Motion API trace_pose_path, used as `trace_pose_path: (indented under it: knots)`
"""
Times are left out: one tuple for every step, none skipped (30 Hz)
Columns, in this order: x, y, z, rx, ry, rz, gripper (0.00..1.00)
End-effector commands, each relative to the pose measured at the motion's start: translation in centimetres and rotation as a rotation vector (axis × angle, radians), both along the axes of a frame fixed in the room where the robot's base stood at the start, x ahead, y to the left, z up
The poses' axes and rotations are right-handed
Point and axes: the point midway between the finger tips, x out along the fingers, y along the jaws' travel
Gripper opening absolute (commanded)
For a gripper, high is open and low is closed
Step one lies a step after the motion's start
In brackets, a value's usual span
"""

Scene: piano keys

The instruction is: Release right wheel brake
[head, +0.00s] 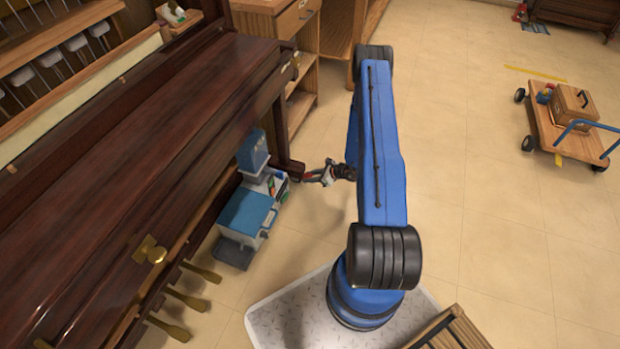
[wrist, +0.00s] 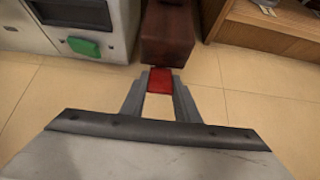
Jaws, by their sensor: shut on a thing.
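The piano (head: 150,130) is dark brown wood and fills the left of the head view. Its right foot (head: 291,166) reaches the floor beside my gripper (head: 312,178). In the wrist view the foot is a dark red-brown block (wrist: 167,32) at the top middle. A red brake tab (wrist: 160,79) sticks out low in front of that block. My gripper (wrist: 160,82) is shut on the red tab, with one fingertip on each side of it. The wheel itself is hidden.
A white and blue case with a green latch (wrist: 84,46) stands close on the left; blue and white equipment (head: 245,212) shows there in the head view. Wooden shelving (wrist: 268,28) is on the right. A flat cart (head: 570,135) stands far right. Tiled floor between is clear.

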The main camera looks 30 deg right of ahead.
Motion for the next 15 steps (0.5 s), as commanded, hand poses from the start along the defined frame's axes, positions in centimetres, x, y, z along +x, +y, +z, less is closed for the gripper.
trace_pose_path:
  knots:
    - [-0.03,0.01,0.01,-0.001,0.001,0.000,0.06]
    - [-0.04,0.01,0.00,-0.001,0.001,0.000,0.06]
    - [-0.04,0.01,0.00,-0.001,0.001,0.000,0.06]
    - [-0.04,0.01,0.00,0.000,0.001,0.001,0.06]
    - [-0.03,0.02,0.00,0.000,0.000,0.000,0.06]
    - [-0.02,0.02,0.01,0.000,0.000,0.000,0.06]
    - [-0.02,0.02,0.01,0.000,0.000,0.000,0.06]
    - [-0.02,0.01,0.01,0.000,0.000,0.000,0.06]
    - [-0.02,0.02,0.00,0.000,0.000,0.001,0.35]
    - [-0.01,0.02,0.01,0.000,0.000,0.000,0.42]
    - [-0.01,0.02,0.00,0.000,0.000,0.000,0.47]
    - [-0.01,0.02,0.01,0.000,0.000,0.000,0.47]
    - [0.00,0.01,0.01,0.000,0.000,0.000,0.47]
    - [0.00,0.01,0.01,0.000,0.000,0.000,0.47]
    - [0.00,0.01,0.01,0.000,0.000,0.000,0.47]
